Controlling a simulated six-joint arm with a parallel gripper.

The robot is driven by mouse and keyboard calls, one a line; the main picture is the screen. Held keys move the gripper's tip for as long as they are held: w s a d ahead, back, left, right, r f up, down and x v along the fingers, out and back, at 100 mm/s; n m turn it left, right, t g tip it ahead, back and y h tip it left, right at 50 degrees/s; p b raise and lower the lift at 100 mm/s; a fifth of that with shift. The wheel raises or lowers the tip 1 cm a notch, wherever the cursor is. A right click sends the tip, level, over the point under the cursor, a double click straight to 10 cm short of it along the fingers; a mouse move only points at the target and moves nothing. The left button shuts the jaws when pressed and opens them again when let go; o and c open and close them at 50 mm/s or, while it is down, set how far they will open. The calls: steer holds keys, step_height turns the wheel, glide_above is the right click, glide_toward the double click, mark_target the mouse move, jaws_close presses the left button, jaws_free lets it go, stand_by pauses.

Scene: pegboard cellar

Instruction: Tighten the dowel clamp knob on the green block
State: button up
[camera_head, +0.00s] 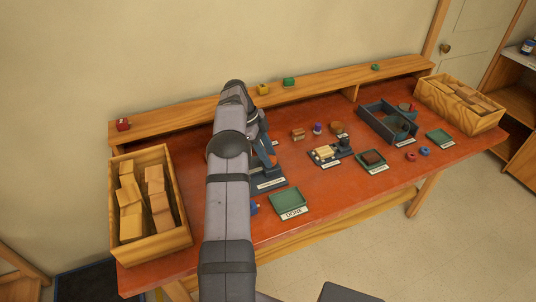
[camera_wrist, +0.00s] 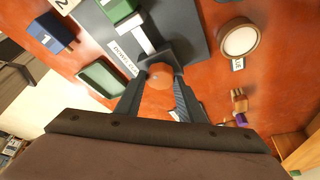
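In the wrist view, the green block (camera_wrist: 117,9) sits at the top edge, partly cut off, on the dark clamp base (camera_wrist: 180,20). A pale bar runs from it toward the rounded orange-brown knob (camera_wrist: 160,75). My gripper (camera_wrist: 161,82) has one finger on each side of this knob. Whether the fingers touch it I cannot tell.
A green tray (camera_head: 290,203) stands right of my arm near the front edge. Wooden crates (camera_head: 186,237) (camera_head: 487,123) stand at both table ends. A dark bin (camera_head: 376,122) is farther right.

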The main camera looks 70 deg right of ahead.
steer(key=o, duration=0.3)
steer(key=shift+w+r, duration=0.25)
steer(key=shift+r, duration=0.25)
steer(key=p+v, duration=0.2)
steer(key=v, duration=0.4)
steer(key=shift+r, duration=0.1)
stand_by(0.3)
